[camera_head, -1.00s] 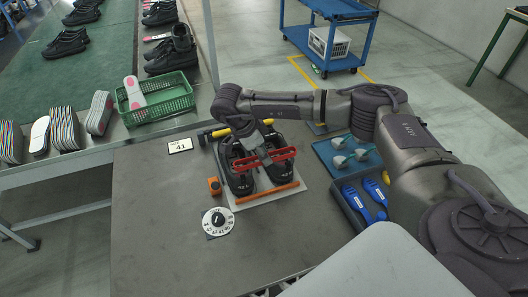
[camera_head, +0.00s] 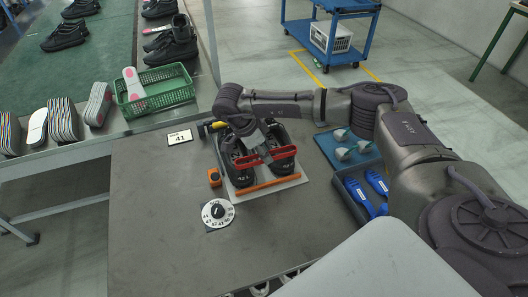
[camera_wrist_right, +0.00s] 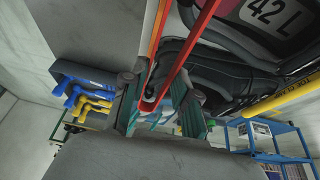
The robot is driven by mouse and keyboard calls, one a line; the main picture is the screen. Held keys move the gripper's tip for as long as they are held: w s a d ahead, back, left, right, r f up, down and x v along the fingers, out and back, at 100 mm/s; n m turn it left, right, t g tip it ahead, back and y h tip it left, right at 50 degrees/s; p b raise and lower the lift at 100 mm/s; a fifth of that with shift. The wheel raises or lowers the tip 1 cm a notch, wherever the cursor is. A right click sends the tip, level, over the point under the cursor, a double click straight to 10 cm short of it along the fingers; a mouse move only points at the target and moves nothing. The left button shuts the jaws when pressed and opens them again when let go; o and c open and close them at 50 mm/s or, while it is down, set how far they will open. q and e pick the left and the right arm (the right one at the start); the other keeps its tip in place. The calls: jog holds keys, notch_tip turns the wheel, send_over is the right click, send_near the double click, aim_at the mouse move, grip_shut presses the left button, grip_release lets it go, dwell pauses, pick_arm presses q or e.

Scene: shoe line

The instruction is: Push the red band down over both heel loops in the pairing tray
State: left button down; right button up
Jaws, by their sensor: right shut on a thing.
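The pairing tray (camera_head: 292,182) is pale and holds two black shoes, the left one (camera_head: 238,174) and the right one (camera_head: 284,163), side by side. My right gripper (camera_head: 258,146) is above the shoes, shut on the red band. The red band (camera_head: 266,157) is a stretched loop lying across both shoes in the head view. My left gripper is out of view.
An orange bar (camera_head: 268,186) edges the tray's front. Blue trays with white pieces (camera_head: 342,150) and blue tools (camera_head: 377,182) are right. The front-left table is clear.

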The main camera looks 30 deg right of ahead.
jog(key=shift+f+b, duration=0.5)
jog(key=shift+f, duration=0.1)
dwell(0.4)
jog(key=o, duration=0.9)
jog(key=shift+o, duration=0.2)
jog(key=shift+r, duration=0.2)
notch_tip(320, 180, up, 9)
jog(key=p, duration=0.6)
jog(key=shift+f, duration=0.15)
